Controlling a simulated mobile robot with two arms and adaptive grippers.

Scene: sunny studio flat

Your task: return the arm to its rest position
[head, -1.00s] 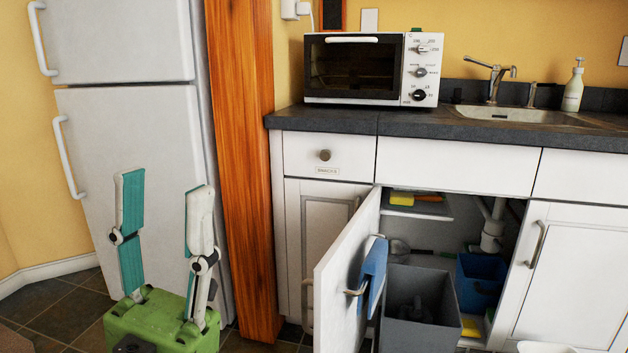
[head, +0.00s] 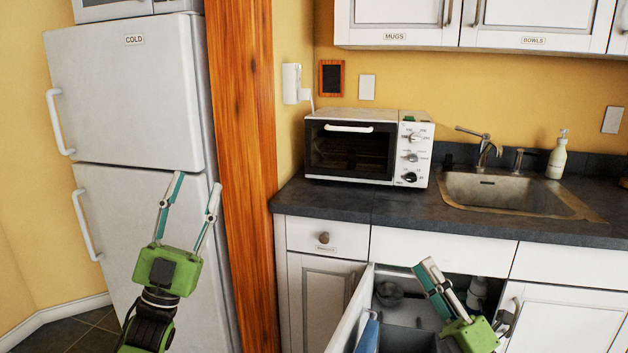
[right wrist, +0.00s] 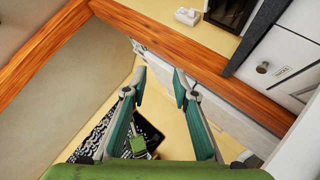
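My left gripper (head: 196,183) is raised in front of the white fridge in the head view. Its two fingers point up and stand apart, with nothing between them. My right gripper (head: 426,267) is at the lower middle right, in front of the open cabinet under the counter. Its fingers point up and to the left and overlap in the head view. In the right wrist view my right gripper (right wrist: 160,75) has its fingertips apart and holds nothing. Most of my right arm is out of the head view.
The open cabinet door (head: 351,314) juts out beside my right gripper. The fridge (head: 150,215) and wooden post (head: 241,150) are at the left. A toaster oven (head: 350,150) and a sink (head: 505,190) are on the counter. A dark speckled item (right wrist: 100,140) in the wrist view is unclear.

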